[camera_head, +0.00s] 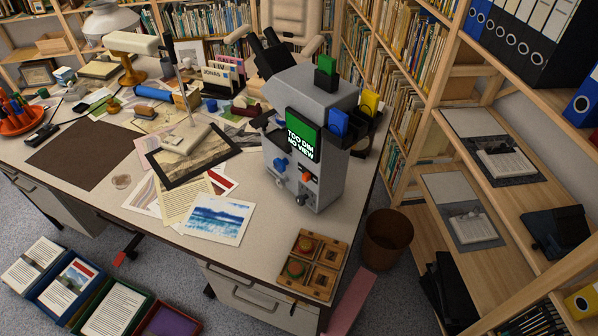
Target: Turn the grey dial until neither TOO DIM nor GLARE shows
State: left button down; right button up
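A grey box-shaped instrument (318,95) with black eyepieces (270,55) stands upright on the desk. Its screen (303,136) is green in the upper part and reads "TOO DIM" and "NO VIEW" in white letters. On its front below the screen are a blue knob (280,164), an orange-red knob (305,177) and a small grey dial (301,200) near the bottom edge. The dial is too small for me to read any setting. GLARE does not show on the screen. Neither of my grippers is in view.
Printed pictures (216,219) and a black frame (200,172) lie left of the instrument on the desk (118,205). A wooden tray (313,264) sits at the desk's front right. A brown bin (388,238) stands beside the desk. Wooden shelves (450,185) rise at right.

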aim_at(300, 200)
jog(key=k+j+z, duration=0.15)
jog(key=k+j, duration=0.2)
jog(key=k+j+u, duration=0.15)
jog(key=j+u, duration=0.15)
jog(key=k+j+u, duration=0.15)
jog(key=j+u, duration=0.2)
jog(key=k+j+u, duration=0.1)
jog(key=j+u, duration=0.2)
